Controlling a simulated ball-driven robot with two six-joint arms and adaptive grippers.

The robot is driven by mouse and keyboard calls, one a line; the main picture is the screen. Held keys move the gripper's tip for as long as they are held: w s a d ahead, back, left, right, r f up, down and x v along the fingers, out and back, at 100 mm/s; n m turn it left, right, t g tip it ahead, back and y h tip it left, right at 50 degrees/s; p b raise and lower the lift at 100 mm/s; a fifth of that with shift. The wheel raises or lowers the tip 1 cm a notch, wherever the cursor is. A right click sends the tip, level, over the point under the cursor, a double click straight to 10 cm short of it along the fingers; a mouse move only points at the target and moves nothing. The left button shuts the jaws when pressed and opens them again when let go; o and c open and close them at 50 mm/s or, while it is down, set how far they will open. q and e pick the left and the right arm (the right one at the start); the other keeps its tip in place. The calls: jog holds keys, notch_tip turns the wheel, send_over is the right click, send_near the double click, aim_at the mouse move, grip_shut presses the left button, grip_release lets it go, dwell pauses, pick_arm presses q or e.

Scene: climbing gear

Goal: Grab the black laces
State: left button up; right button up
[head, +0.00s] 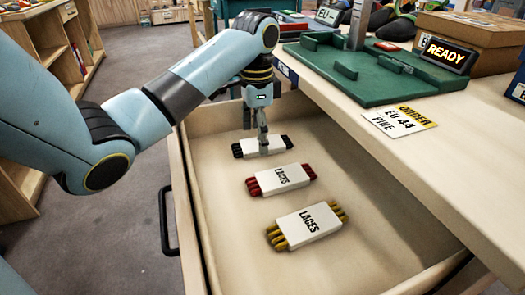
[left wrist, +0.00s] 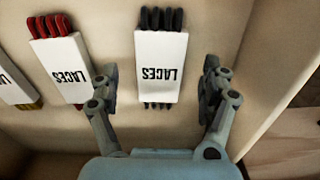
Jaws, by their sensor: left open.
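The black laces (head: 248,147) lie in the open drawer, wrapped in a white paper sleeve, farthest back of the three bundles. They also show in the left wrist view (left wrist: 161,68), with black ends sticking out of both sides of the sleeve. My left gripper (head: 264,145) points down over them in the head view. In the left wrist view its fingers (left wrist: 160,82) are spread, one on each side of the sleeve, with gaps between. It is open and holds nothing. My right gripper is in neither view.
Red laces (head: 281,179) and yellow laces (head: 307,225) lie nearer in the same drawer (head: 365,262). The worktop (head: 440,140) overhangs the right side, carrying a green fixture (head: 365,75), an order card (head: 400,120) and a READY display (head: 446,53).

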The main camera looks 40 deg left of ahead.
pick_arm(q)
notch_tip(320, 180, down, 2)
jog(key=shift+f, duration=0.25)
jog(key=shift+r, duration=0.15)
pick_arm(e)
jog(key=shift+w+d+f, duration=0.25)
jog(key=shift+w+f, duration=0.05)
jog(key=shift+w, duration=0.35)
pick_arm(q)
jog(key=c, duration=0.8)
jog(key=shift+c, duration=1)
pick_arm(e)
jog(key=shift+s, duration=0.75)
